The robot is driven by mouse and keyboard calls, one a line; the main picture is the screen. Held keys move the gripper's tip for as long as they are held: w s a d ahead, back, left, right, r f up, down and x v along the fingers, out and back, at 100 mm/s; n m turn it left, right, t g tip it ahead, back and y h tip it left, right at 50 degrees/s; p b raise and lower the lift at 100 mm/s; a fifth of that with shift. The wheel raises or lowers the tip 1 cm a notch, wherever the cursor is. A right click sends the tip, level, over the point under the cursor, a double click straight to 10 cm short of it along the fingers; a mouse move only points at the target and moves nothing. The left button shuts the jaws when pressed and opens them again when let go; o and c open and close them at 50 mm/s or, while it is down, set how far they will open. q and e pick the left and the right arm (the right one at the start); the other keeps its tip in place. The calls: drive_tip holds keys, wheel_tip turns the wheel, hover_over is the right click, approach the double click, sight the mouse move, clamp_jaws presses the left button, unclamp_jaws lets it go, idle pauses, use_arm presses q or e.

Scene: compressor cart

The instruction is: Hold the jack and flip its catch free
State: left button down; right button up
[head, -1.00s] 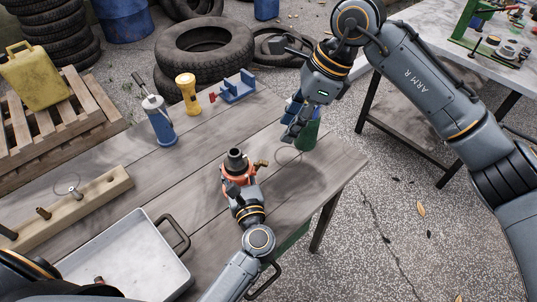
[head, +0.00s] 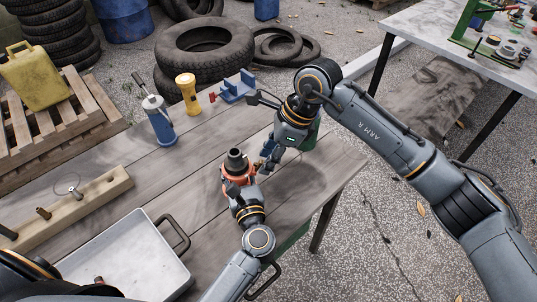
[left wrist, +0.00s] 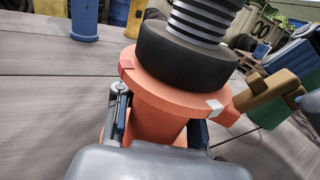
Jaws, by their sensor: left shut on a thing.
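The jack (head: 236,163) is orange with a black collar and a grey threaded top. It stands upright near the table's right end. My left gripper (head: 236,184) is shut around its orange body. In the left wrist view the jack (left wrist: 165,107) fills the middle, with the left gripper's fingers (left wrist: 155,125) on both sides. The brass-coloured catch (left wrist: 264,92) sticks out to the right of the jack. My right gripper (head: 267,161) is just right of the jack, its fingertips close to the catch. Whether they touch it or are open is unclear.
A white tray (head: 150,232) and a wooden peg block (head: 75,208) lie left.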

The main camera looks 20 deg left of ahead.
clamp_jaws()
drive_tip(key=shift+w+d+f, duration=0.1)
drive_tip(key=shift+w+d+f+g+y, duration=0.1)
drive_tip(key=shift+d+f+g+y, duration=0.45)
drive_tip(key=shift+y, duration=0.95)
drive_tip(key=shift+w+d+f+g+y, duration=0.1)
drive_tip(key=shift+d+f+g+y, duration=0.15)
drive_tip(key=shift+f+y, duration=0.85)
drive_tip(key=shift+w+d+f+g+y, duration=0.1)
drive_tip(key=shift+d+f+g+y, duration=0.3)
drive_tip(key=shift+y, duration=1.5)
drive_tip(key=shift+d+r, duration=0.1)
unclamp_jaws()
